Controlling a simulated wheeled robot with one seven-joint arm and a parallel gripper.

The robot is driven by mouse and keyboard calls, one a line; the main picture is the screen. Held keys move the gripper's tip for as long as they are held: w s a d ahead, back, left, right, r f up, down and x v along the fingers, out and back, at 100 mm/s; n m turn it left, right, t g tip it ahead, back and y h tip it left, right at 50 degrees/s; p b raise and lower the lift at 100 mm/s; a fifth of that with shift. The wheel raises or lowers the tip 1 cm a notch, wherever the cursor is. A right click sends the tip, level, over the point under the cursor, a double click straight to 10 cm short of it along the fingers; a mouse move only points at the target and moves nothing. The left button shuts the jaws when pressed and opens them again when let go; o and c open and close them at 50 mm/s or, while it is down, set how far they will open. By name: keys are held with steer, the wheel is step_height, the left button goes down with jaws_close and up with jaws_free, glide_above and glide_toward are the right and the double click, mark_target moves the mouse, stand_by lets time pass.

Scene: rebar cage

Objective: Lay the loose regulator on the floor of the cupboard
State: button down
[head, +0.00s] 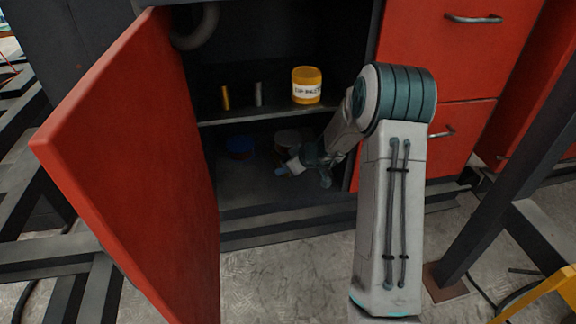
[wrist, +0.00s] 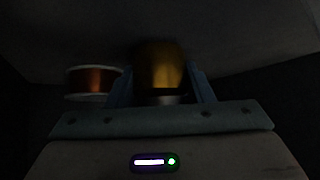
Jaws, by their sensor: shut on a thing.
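The cupboard (head: 262,205) stands open, with a dark floor below one shelf. My gripper (head: 282,172) reaches into the lower compartment, low over the floor. In the wrist view my gripper (wrist: 161,88) is shut on a brass-coloured piece with a silvery ring at its near end, which I take to be the regulator (wrist: 158,66). It is dim and blurred there. In the head view I cannot make the regulator out. Whether it touches the cupboard floor I cannot tell.
A copper-coloured spool (wrist: 92,80) is left of the held piece in the wrist view. The shelf (head: 245,116) above holds a yellow tin (head: 306,87) and two small cylinders. The red door (head: 135,150) is open at left.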

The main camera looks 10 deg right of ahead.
steer(key=shift+f+b, duration=0.45)
steer(key=shift+b, duration=0.5)
steer(key=c, duration=0.6)
jaws_free()
steer(key=shift+f, duration=0.1)
